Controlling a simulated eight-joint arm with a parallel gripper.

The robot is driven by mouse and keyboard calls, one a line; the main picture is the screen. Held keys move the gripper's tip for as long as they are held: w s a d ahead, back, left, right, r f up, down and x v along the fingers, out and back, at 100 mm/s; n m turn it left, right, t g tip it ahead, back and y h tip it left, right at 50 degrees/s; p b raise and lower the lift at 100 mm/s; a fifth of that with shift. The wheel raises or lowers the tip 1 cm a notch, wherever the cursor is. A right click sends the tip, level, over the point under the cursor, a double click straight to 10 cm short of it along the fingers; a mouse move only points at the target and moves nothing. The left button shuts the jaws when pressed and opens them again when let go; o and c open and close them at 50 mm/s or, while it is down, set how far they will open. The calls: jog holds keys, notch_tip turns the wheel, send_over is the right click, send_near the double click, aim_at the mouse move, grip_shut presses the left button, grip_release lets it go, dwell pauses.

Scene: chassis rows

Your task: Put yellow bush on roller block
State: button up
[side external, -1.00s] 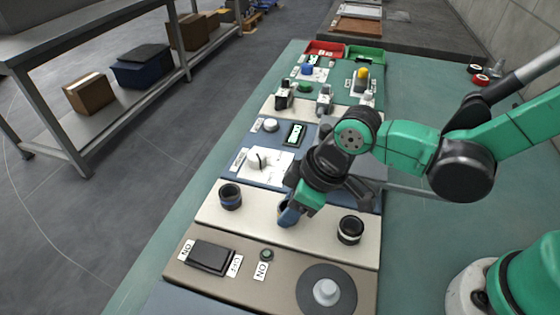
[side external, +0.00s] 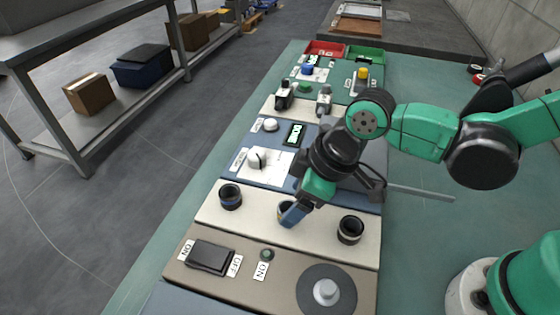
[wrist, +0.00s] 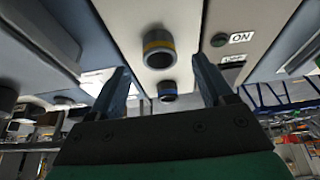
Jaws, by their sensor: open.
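The yellow-banded dark bush (wrist: 158,48) shows in the wrist view, ahead of my gripper (wrist: 164,85) and roughly centred between its two fingers. My gripper is open, with nothing held. In the side external view my gripper (side external: 291,214) is low over the pale panel, and its finger partly covers the middle bush (side external: 282,207). Whether the finger touches it I cannot tell. A blue-banded bush (side external: 230,196) stands to the left, also seen in the wrist view (wrist: 167,91). A third dark bush (side external: 350,230) stands to the right. I cannot tell which part is the roller block.
A black rocker switch (side external: 210,257), a small green button (side external: 267,254) and a grey dial (side external: 326,291) are on the near panel. A white knob (side external: 256,158) lies beyond the bushes. Red (side external: 325,48) and green (side external: 364,53) bins stand at the far end.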

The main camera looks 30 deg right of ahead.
jog(key=v, duration=0.9)
jog(key=d+m+t+h, duration=0.1)
jog(key=d+m, duration=0.2)
jog(key=d, duration=0.2)
jog(key=w+d+f+m+t+h, duration=0.1)
jog(key=d+m, duration=0.2)
jog(key=d, duration=0.1)
jog(key=w+d+m+t+h, duration=0.1)
jog(key=d+m+t, duration=0.1)
jog(key=d, duration=0.3)
jog(key=shift+d+f+m, duration=0.15)
jog(key=shift+d+m, duration=0.25)
jog(key=shift+m, duration=0.1)
